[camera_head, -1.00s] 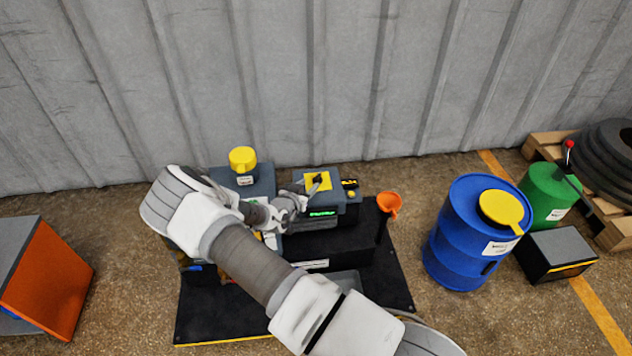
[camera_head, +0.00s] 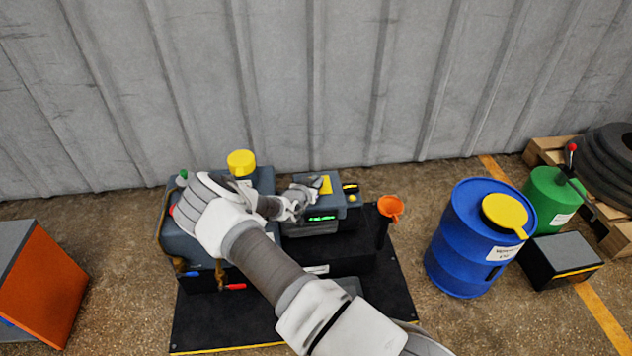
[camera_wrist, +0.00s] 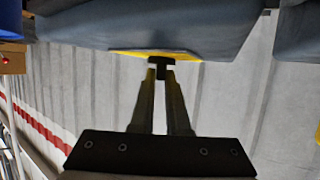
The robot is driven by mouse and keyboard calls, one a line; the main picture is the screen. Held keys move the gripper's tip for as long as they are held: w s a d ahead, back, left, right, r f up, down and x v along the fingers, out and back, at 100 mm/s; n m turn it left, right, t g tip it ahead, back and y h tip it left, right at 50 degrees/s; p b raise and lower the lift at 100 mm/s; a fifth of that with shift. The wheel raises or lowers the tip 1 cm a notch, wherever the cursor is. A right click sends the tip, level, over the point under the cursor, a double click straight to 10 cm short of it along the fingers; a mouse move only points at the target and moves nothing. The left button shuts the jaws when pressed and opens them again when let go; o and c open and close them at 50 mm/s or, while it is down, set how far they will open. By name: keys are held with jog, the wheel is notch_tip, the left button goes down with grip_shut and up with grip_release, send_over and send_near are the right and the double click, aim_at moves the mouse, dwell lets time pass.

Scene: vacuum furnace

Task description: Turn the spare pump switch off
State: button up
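A black switch (camera_wrist: 160,66) stands out from a yellow plate (camera_wrist: 187,56) in the wrist view. The same yellow plate (camera_head: 326,185) shows on top of a small grey box (camera_head: 327,203) with a green display in the head view. My gripper (camera_wrist: 161,76) has its two dark fingers close together, with the narrow black part of the switch between their tips. In the head view my gripper (camera_head: 317,184) is over the plate and covers part of it. The switch's exact angle and any label on it cannot be read.
A larger grey unit with a yellow cap (camera_head: 241,162) stands just left of the box. An orange funnel (camera_head: 390,207) is close on the right. A blue barrel (camera_head: 458,250) stands farther right, and a corrugated wall (camera_head: 350,80) is behind.

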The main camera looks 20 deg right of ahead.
grip_shut()
jog(key=shift+s+d+r+n+t+y+p, duration=0.15)
jog(key=shift+n+t+y+p, duration=0.25)
jog(key=shift+p, duration=0.6)
jog(key=shift+n+y+p, duration=0.4)
jog(key=shift+n+p, duration=0.1)
jog(key=shift+p, duration=0.15)
jog(key=n+t+y+p, duration=0.1)
jog(key=n+y, duration=0.1)
jog(key=n+t+y+p, duration=0.1)
jog(key=y+p, duration=0.1)
jog(key=shift+d+n, duration=0.35)
jog(key=shift+n, duration=0.05)
jog(key=n+y, duration=0.3)
jog(key=y, duration=0.1)
jog(key=shift+d+t, duration=0.2)
jog(key=shift+t, duration=0.1)
jog(key=shift+n+y+b, duration=0.3)
jog(key=shift+n+y, duration=1.3)
jog(key=shift+y, duration=0.1)
jog(key=shift+g, duration=0.4)
